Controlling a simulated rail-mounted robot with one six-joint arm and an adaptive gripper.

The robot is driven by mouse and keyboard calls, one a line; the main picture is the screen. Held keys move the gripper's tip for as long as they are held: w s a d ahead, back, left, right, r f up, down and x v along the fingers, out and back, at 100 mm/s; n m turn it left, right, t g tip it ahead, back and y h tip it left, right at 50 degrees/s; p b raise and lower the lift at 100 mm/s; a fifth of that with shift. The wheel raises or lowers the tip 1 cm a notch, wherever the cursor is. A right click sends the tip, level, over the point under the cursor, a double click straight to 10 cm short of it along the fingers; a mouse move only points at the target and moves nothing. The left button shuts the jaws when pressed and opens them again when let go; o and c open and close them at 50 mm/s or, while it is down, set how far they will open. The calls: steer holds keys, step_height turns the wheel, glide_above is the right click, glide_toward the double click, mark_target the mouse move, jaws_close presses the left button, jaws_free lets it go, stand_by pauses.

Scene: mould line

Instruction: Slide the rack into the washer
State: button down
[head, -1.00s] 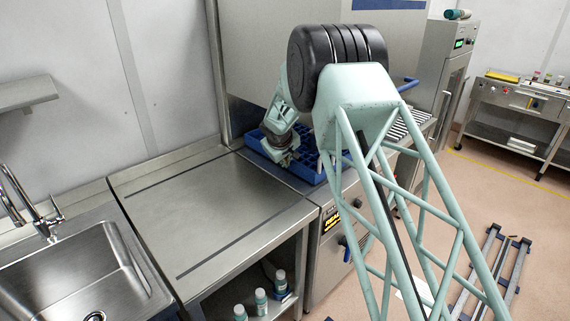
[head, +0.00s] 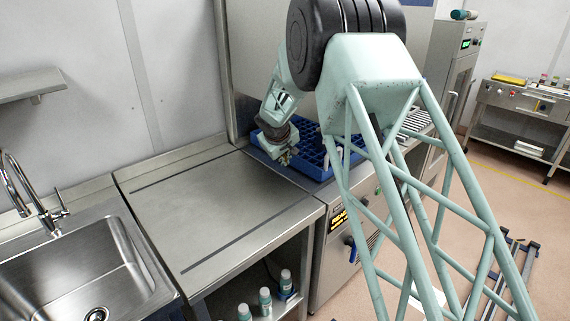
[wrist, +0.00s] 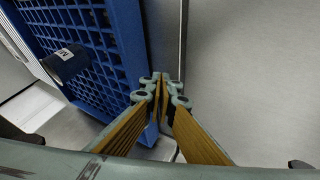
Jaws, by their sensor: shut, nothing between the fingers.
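My gripper (head: 284,160) is at the rack's near left side. In the wrist view its fingers (wrist: 161,84) are shut and empty, close by the rack's edge; I cannot tell whether they touch it.
The bare steel table (head: 225,200) lies left of the washer, with a sink (head: 75,265) further left. Several bottles (head: 265,300) stand on the shelf below. A slatted surface (head: 415,122) continues right of the washer. A floor frame (head: 515,270) lies at the right.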

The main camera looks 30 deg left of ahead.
steer(key=v, duration=0.6)
steer(key=shift+s+r, duration=0.3)
stand_by(0.4)
steer(key=shift+d, duration=0.1)
